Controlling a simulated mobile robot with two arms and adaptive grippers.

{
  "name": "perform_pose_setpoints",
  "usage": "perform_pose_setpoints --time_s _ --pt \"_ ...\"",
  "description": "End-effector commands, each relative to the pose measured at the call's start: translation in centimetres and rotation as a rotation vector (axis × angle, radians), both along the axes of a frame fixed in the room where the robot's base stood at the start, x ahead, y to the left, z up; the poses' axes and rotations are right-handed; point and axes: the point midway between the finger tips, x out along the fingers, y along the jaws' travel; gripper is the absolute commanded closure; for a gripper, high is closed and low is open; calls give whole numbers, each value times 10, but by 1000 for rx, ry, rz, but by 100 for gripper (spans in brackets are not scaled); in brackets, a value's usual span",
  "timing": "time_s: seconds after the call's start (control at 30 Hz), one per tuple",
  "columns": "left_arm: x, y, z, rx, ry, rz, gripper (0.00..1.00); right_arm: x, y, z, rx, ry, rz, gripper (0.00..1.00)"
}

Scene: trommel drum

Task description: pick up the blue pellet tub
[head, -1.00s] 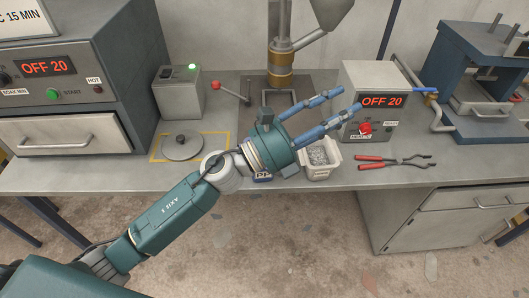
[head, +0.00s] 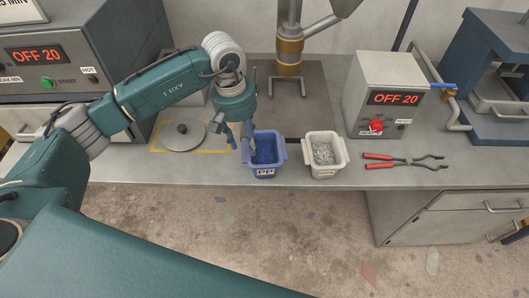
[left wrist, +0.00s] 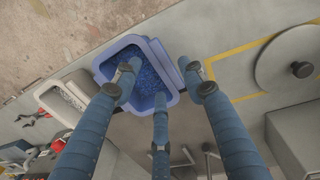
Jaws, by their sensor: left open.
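The blue pellet tub (head: 267,170) stands upright near the front edge of the bench, with blue pellets inside and a label on its front. In the left wrist view the tub (left wrist: 105,62) lies just beyond my fingertips. My left gripper (head: 240,140) points down at the tub's left side, open and empty. In the left wrist view its fingers (left wrist: 163,85) are spread, one over the tub's inside and one outside the handle side. I cannot tell whether any finger touches the tub. My right gripper is not in view.
A white tub of grey pellets (head: 323,165) stands close on the right. Red-handled tongs (head: 404,161) lie farther right, before a control box (head: 385,95). A round lid (head: 182,136) lies to the left. A metal column (head: 288,50) rises behind.

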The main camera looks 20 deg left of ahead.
Motion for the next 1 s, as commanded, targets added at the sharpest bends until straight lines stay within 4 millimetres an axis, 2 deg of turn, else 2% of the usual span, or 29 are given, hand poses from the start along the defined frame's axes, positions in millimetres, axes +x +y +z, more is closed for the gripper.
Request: perform_pose_setpoints --time_s 0.23,0.43,0.6,0.87,1.0 --pt "0 -4 -20 -4 2 0 58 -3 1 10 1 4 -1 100" --pt "-5 -9 -46 -4 6 0 58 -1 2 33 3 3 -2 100" --pt "-2 -11 -67 -5 0 1 58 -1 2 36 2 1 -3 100" --pt "-2 -11 -70 -5 -2 0 58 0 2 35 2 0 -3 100" --pt "-2 -10 -70 -5 -2 0 86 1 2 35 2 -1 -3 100"
